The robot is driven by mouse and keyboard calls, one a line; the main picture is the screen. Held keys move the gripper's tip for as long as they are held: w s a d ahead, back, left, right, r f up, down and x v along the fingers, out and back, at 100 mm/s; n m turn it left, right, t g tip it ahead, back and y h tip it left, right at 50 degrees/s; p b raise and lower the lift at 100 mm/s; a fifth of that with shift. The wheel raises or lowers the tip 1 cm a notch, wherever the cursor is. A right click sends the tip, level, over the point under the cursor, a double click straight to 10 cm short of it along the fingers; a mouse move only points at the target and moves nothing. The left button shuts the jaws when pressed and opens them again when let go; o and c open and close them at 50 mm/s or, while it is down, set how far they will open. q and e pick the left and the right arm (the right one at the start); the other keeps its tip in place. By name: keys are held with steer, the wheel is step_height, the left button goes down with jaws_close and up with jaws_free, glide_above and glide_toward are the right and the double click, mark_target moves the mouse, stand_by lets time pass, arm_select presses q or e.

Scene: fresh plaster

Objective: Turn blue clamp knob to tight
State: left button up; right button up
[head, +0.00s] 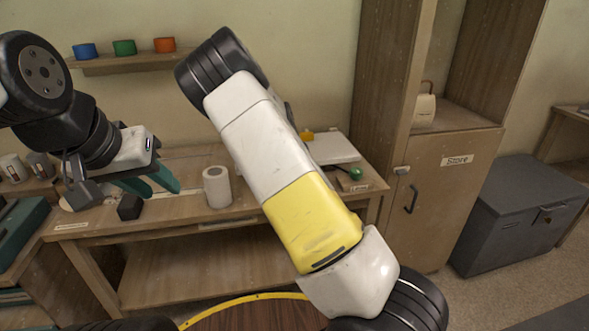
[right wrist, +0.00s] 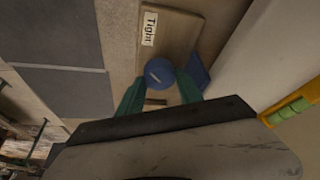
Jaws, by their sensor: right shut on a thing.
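In the right wrist view, a round blue clamp knob (right wrist: 159,72) with a short pale mark sits on a wooden board (right wrist: 180,38). A label reading "Tight" (right wrist: 149,29) is on the board above the knob. My right gripper (right wrist: 160,88) has its teal fingers on either side of the knob, shut on it. A flat blue piece (right wrist: 199,72) lies just right of the right finger. In the head view the blue knob and right gripper are hidden behind my right arm. My left gripper (head: 151,184) is open and empty above the bench's left part.
On the bench (head: 190,206) stand a white roll (head: 216,187) and a black block (head: 129,207). A green knob (head: 355,174) is at the bench's right end. A shelf holds blue, green and orange cups. A cabinet labelled "Store" (head: 438,190) and a grey chest (head: 515,210) stand right.

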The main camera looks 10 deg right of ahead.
steer(key=shift+s+f, duration=0.1)
stand_by(0.3)
steer(key=shift+m, duration=0.3)
steer(key=o, duration=1.3)
steer(key=shift+o, duration=0.2)
